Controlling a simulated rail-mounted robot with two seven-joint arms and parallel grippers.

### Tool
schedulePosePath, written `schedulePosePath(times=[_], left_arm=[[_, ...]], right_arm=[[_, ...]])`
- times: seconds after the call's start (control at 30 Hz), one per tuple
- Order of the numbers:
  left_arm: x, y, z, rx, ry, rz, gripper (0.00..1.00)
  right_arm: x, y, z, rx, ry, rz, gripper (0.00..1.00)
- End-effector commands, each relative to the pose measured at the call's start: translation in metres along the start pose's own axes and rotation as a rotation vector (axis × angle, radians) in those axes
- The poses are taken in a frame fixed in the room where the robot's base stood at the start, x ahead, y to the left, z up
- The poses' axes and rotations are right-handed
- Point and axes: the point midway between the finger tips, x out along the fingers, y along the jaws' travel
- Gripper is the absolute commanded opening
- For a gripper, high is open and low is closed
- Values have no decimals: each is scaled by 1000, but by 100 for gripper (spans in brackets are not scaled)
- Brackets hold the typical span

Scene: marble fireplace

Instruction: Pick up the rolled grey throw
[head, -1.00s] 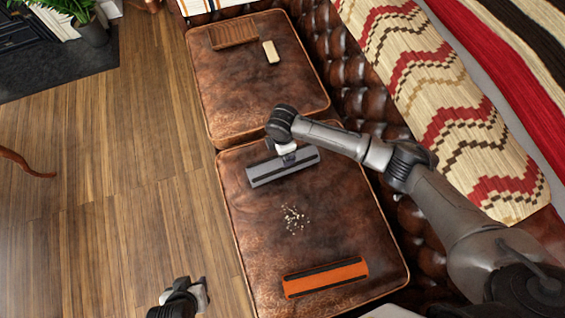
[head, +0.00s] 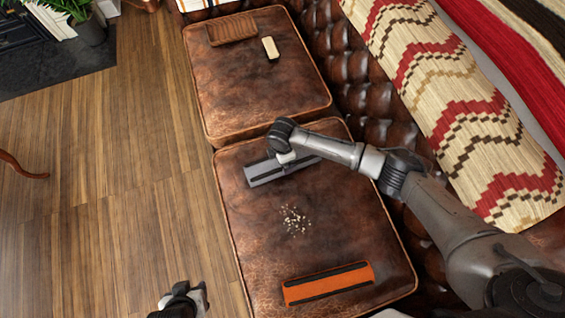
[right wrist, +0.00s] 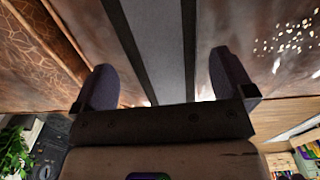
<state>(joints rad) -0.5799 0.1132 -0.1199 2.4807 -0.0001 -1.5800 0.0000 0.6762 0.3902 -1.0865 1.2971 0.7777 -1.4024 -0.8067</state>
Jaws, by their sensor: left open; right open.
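The rolled grey throw (head: 268,175), grey with darker lengthwise bands, lies on the near brown leather cushion. My right arm reaches over it from the right. My right gripper (head: 285,158) is at the throw's middle, and the wrist hides part of the roll. In the right wrist view the open fingers (right wrist: 163,82) stand one on each side of the grey throw (right wrist: 158,40). Whether they touch it I cannot tell. My left gripper (head: 190,298) is open and empty over the wooden floor at the bottom of the head view.
An orange roll with a dark band (head: 328,283) lies at the cushion's near end. Pale crumbs (head: 294,219) lie between the rolls. A brown ribbed tray (head: 232,29) and a cream block (head: 270,47) rest on the far cushion. A tufted backrest (head: 340,68) borders the right side.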

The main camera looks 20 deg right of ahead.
Motion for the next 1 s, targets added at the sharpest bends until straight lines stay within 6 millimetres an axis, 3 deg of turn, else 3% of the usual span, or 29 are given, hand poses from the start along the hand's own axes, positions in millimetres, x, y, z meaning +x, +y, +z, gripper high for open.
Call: schedulePosePath(times=[0.3,0.57,1.0], left_arm=[[30,1,10,-1,-1,0,43],[29,-1,10,7,-3,-6,43],[29,-2,10,11,-2,-9,43]], right_arm=[[42,-2,-1,1,0,0,100],[43,-2,0,0,0,0,100],[43,-2,-1,0,0,0,60]])
